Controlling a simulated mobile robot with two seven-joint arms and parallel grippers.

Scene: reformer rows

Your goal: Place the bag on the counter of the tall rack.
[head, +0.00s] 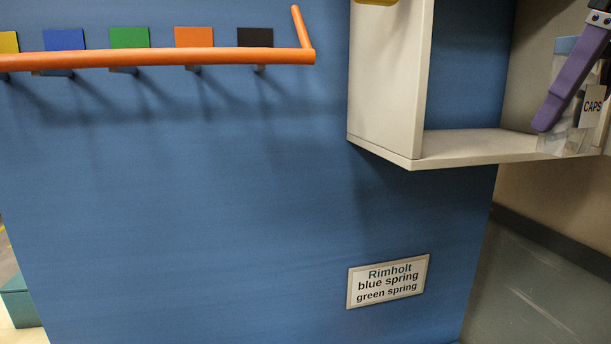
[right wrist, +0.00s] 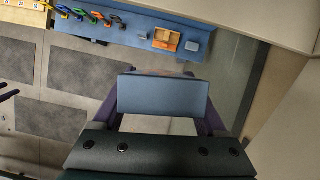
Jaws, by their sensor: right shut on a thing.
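The bag (head: 573,136) is clear with a blue top band and a white label reading CAPS, at the right edge of the head view. My right gripper (head: 548,118) has purple fingers and is shut on the bag. In the right wrist view the bag's blue top (right wrist: 163,95) lies between the purple fingers. In the head view the bag overlaps the right end of a beige shelf (head: 470,147); I cannot tell whether it touches it. Which surface is the tall rack's counter is not clear. My left gripper is not in view.
A blue panel (head: 200,220) fills the head view, with a Rimholt sign (head: 388,281) low down. An orange rail (head: 160,60) with coloured tags crosses the upper left. The right wrist view shows a blue surface with an orange tray (right wrist: 166,39) and several coloured items.

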